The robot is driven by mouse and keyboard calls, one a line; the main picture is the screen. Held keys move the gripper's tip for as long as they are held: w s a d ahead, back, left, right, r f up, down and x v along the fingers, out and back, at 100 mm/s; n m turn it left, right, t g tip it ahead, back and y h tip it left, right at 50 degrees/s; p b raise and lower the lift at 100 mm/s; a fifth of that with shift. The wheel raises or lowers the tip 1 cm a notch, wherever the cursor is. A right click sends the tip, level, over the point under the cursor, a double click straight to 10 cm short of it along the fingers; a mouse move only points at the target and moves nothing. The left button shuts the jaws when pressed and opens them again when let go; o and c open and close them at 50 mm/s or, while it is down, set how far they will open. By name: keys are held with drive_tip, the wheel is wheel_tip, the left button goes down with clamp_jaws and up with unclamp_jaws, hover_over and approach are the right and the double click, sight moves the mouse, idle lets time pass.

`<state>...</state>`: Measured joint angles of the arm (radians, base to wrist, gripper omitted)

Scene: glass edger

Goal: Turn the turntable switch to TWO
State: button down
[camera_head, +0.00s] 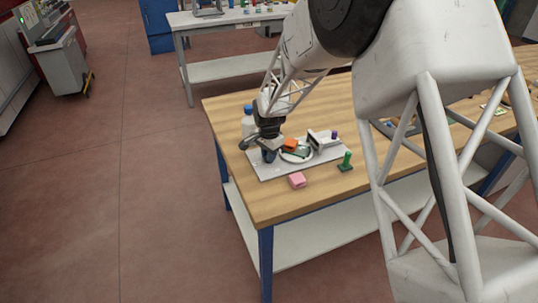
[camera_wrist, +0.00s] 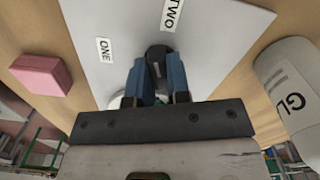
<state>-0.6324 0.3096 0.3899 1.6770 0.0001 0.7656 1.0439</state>
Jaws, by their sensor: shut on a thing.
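The switch is a dark knob (camera_wrist: 157,56) on a light grey board (camera_wrist: 215,40) in the wrist view. A ONE label (camera_wrist: 104,50) lies to its left and a TWO label (camera_wrist: 173,14) above it, slightly right. My gripper (camera_wrist: 156,74) has its two blue fingers shut on the knob, one on each side. Which label the knob points at I cannot tell. In the head view my gripper (camera_head: 268,156) is down at the left part of the board (camera_head: 265,173) and hides the knob. The round turntable (camera_head: 297,157) is just right of it, with orange and dark pieces on it.
A white bottle (camera_head: 249,120) stands behind my gripper, close by in the wrist view. The wooden table's (camera_head: 235,190) front left is clear.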

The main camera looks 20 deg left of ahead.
drive_tip(key=m, duration=0.4)
idle(0.5)
drive_tip(key=c, duration=1.1)
unclamp_jaws()
drive_tip(key=shift+r, duration=0.1)
drive_tip(key=shift+r, duration=3.85)
